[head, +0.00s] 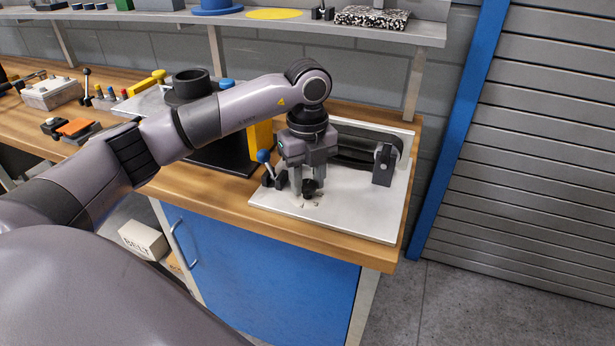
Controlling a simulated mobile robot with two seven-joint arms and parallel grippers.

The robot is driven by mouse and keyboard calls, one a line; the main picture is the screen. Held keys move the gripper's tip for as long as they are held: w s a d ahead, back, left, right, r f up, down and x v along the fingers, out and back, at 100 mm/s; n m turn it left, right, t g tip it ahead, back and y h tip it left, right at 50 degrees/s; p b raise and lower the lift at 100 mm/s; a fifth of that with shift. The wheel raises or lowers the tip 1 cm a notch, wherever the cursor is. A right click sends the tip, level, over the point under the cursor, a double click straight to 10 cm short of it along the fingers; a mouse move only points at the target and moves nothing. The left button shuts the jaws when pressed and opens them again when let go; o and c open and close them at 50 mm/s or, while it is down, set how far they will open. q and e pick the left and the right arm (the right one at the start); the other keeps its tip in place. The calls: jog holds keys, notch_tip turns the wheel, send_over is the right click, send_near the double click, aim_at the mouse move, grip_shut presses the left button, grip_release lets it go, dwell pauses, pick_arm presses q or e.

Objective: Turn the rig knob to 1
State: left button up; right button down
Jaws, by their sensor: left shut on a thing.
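The rig is a white plate (380,222) at the right end of the wooden workbench, with a dark belt-like part (350,148) and a black bracket (384,165) on it. A black knob (310,188) sits near the plate's front, with small marks on the plate just in front of it that are too small to read. My left gripper (309,192) points down over the knob and is shut on it. The fingers partly hide the knob, so I cannot tell its setting. My right gripper is not in view.
A lever with a blue ball (264,157) stands just left of my left gripper. A shelf (300,26) runs above the bench. Fixtures, including an orange-topped block (76,128), fill the bench's left. The plate's front right is clear.

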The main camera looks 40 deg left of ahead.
aim_at(307, 183)
pick_arm(q)
jog(key=shift+a+r, duration=0.1)
jog(key=shift+r, duration=0.05)
jog(key=o, duration=1)
jog(key=shift+o, duration=0.2)
notch_tip(307, 183, up, 7)
jog(key=shift+r+b, duration=0.1)
jog(key=shift+b, duration=0.2)
